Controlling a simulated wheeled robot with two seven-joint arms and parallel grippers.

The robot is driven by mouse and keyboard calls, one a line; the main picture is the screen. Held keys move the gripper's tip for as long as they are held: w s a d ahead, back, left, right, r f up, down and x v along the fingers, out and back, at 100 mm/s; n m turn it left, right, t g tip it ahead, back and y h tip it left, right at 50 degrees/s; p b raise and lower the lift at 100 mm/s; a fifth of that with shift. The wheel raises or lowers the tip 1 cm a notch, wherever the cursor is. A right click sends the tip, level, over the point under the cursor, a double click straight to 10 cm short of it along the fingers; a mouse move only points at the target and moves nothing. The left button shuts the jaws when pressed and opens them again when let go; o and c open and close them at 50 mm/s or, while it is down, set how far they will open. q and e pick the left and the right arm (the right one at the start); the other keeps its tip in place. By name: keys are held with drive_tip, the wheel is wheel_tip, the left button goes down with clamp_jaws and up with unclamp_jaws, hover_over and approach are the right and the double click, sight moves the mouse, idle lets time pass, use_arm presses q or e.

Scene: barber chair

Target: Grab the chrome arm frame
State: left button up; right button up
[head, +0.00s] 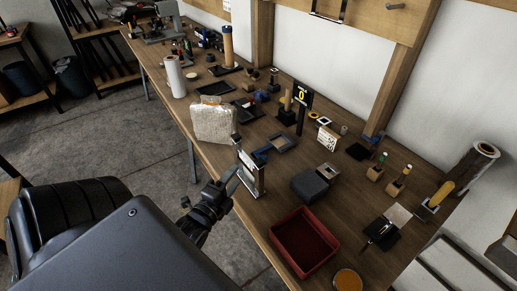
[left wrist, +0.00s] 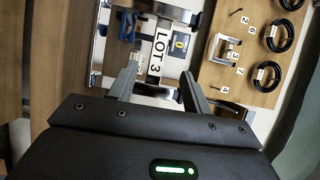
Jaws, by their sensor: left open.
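A chrome arm frame (head: 252,180) stands upright at the table's front edge in the head view, with a white tag on it. In the left wrist view the chrome frame (left wrist: 97,49) shows close ahead, with the tag reading LOT 3 (left wrist: 159,54). My left gripper (head: 231,177) is just in front of the frame. In the left wrist view its two fingers (left wrist: 158,82) are apart, with the tag and part of the frame beyond the gap. I cannot tell whether they touch the frame. My right gripper is not in view.
A red tray (head: 302,243), a dark grey block (head: 310,186) and a wrapped pale block (head: 214,122) are on the workbench nearby. Another chrome frame (left wrist: 211,47) hangs on the wall board beside black rings (left wrist: 267,75).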

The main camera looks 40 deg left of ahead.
sight(247, 163)
use_arm(q)
drive_tip(key=w, duration=0.1)
drive_tip(key=w+p, duration=0.1)
drive_tip(key=w, duration=0.1)
drive_tip(key=w+a, duration=0.1)
drive_tip(key=shift+w+r, duration=0.25)
drive_tip(key=shift+w, duration=0.1)
drive_tip(key=shift+w+a, duration=0.15)
drive_tip(key=shift+w, duration=0.25)
drive_tip(key=shift+w+p, duration=0.25)
drive_tip(key=shift+p, duration=0.15)
drive_tip(key=w, duration=0.2)
drive_tip(key=w+p, duration=0.1)
drive_tip(key=shift+w+a+f, duration=0.3)
drive_tip(key=shift+w+f, duration=0.05)
drive_tip(key=shift+w, duration=0.05)
drive_tip(key=shift+w+a+f, duration=0.1)
drive_tip(key=shift+w, duration=0.3)
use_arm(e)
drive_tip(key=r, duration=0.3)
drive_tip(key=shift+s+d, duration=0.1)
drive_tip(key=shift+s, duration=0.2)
